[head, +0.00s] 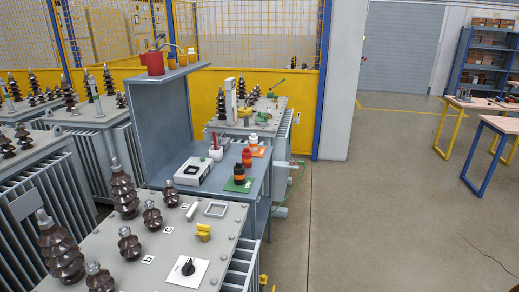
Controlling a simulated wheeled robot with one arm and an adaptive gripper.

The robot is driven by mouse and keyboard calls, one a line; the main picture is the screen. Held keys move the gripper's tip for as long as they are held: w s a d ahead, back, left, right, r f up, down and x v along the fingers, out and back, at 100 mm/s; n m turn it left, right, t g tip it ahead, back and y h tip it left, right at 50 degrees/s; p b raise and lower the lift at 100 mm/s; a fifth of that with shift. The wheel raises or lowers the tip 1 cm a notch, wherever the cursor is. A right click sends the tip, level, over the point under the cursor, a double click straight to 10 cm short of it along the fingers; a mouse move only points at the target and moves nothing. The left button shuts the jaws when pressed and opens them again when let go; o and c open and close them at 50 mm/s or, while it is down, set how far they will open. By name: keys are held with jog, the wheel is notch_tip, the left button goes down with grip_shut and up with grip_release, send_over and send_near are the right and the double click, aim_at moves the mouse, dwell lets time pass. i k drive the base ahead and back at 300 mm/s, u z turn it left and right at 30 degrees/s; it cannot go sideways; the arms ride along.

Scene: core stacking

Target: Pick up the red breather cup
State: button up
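Several red things show in the head view, and I cannot tell for certain which is the red breather cup. A small red cup-like piece with a dark part (247,158) stands upright on the lower shelf of the grey bench. A dark piece with an orange band (239,174) stands in front of it on a green pad (239,185). A white piece with an orange band (254,142) stands behind it. A larger red can (155,63) stands on the bench's top shelf. My gripper is not in view.
The grey bench (170,90) stands between transformers with brown insulators (124,190). A white device (192,171) and a red-and-white item (216,150) share its lower shelf. The floor (370,200) at right is open, with a blue-legged table (490,150) beyond.

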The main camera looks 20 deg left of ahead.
aim_at(247, 154)
jog(key=i, duration=2.45)
jog(key=u, duration=3.1)
jog(key=i, duration=0.5)
jog(key=u, duration=0.05)
